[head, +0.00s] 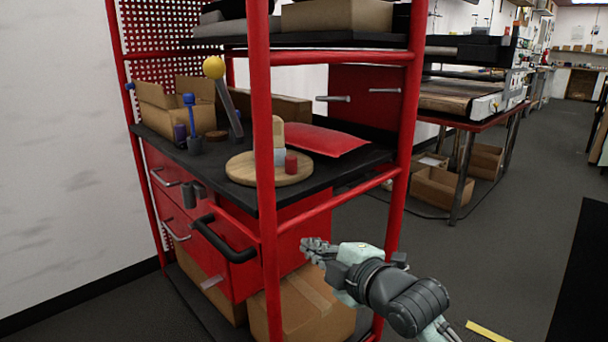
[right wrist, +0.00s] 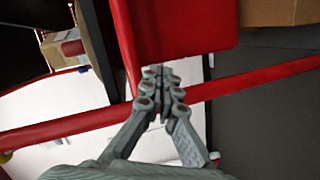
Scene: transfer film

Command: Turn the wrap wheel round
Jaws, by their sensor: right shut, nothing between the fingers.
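A round wooden disc (head: 239,169), which looks like the wrap wheel, lies on the black bench top behind a red upright. The upright hides part of the disc. My left gripper is not in view.
The red frame's front upright (head: 262,130) and side rail (head: 340,201) stand near my right arm. A yellow-knobbed lever (head: 213,68), a blue-topped tool (head: 190,110) and a red envelope (head: 320,140) are on the bench. The black drawer handle (head: 225,242) sticks out.

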